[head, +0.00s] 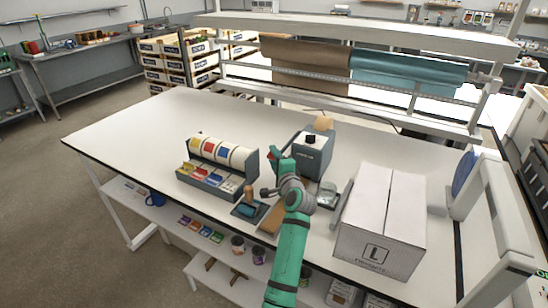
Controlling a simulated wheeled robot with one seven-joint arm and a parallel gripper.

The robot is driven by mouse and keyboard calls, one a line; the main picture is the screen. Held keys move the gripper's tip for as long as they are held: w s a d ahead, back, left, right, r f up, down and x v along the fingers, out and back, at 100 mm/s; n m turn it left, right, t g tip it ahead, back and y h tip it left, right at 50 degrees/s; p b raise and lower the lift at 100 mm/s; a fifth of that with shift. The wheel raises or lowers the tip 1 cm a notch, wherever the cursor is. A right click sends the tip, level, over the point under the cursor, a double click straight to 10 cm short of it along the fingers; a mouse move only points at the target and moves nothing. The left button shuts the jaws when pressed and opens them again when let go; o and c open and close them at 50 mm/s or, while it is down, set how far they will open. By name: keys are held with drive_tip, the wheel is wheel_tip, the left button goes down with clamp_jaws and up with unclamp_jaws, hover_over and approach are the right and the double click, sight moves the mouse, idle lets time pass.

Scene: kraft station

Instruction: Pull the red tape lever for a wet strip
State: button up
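The tape dispenser (314,155) is a dark grey box near the middle of the white table, with a black knob on its top. A tan roll shows at its top back. My green arm reaches up from the front, and my gripper (279,156) is at the dispenser's left side. A small bit of red shows by the gripper; I cannot tell whether it is the lever or whether the gripper touches it. The gripper's fingers are too small and too covered by my arm to tell open from shut. I see no strip of tape sticking out.
A label dispenser (232,185) with coloured rolls stands left of my gripper. A brown-handled tool (249,197) is in front of it. The table's left part is clear.

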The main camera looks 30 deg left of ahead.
drive_tip(key=v, duration=1)
drive_tip(key=shift+s+d, duration=0.25)
drive_tip(key=shift+d, duration=0.05)
drive_tip(key=shift+a+r, duration=0.1)
